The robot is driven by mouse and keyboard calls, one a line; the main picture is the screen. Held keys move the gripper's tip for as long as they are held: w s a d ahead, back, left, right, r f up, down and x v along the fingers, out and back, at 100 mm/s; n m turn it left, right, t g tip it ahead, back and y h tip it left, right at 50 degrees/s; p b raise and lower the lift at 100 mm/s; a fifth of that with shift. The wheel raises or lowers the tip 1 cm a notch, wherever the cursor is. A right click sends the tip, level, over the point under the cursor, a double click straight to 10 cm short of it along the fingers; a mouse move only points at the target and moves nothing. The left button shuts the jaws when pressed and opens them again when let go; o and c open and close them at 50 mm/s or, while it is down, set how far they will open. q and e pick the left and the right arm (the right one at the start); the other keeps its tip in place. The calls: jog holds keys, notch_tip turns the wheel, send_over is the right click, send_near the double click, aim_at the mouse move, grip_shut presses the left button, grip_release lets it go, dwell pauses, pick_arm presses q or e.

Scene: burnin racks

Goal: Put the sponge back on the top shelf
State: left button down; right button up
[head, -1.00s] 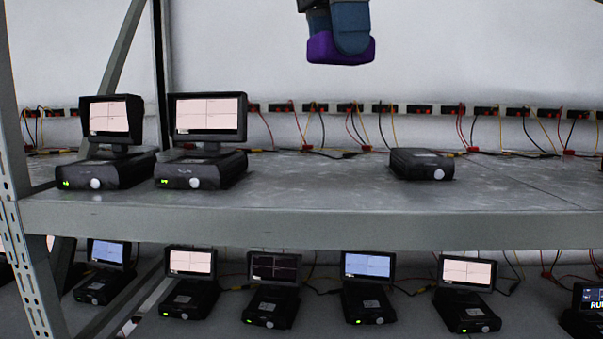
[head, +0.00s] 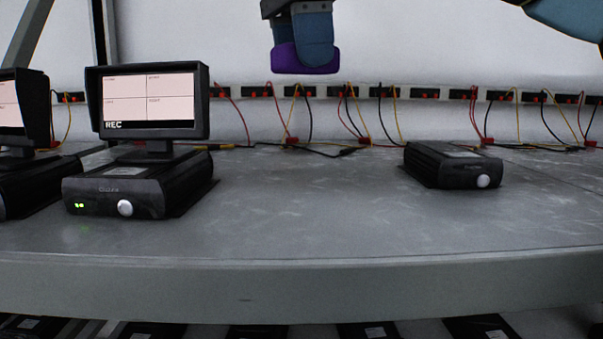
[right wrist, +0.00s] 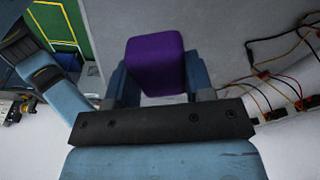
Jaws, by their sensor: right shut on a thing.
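The purple sponge (head: 306,59) is held in my right gripper (head: 304,36), above the grey top shelf (head: 300,228) and clear of its surface. In the right wrist view the sponge (right wrist: 155,66) sits between the two blue fingers of the right gripper (right wrist: 158,84). My right gripper is shut on it. My left gripper is not in view.
A monitor on a black unit (head: 115,192) stands on the shelf at left, with another (head: 15,135) cut off at the edge. A black unit without a monitor (head: 455,165) is at right. The shelf between is bare. Sockets and cables (head: 340,92) line the back.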

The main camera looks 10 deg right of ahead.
send_over(307, 201)
jog(key=f, duration=0.6)
jog(key=f+p, duration=0.1)
jog(key=f, duration=0.2)
jog(key=shift+a+f, duration=0.25)
jog(key=shift+f, duration=0.15)
jog(key=shift+s+f, duration=0.2)
jog(key=shift+f, duration=0.45)
notch_tip(307, 201, down, 3)
jog(key=shift+w+f+p, duration=0.15)
jog(key=shift+f+p, duration=0.05)
jog(key=shift+p, duration=0.25)
jog(key=shift+f, duration=0.2)
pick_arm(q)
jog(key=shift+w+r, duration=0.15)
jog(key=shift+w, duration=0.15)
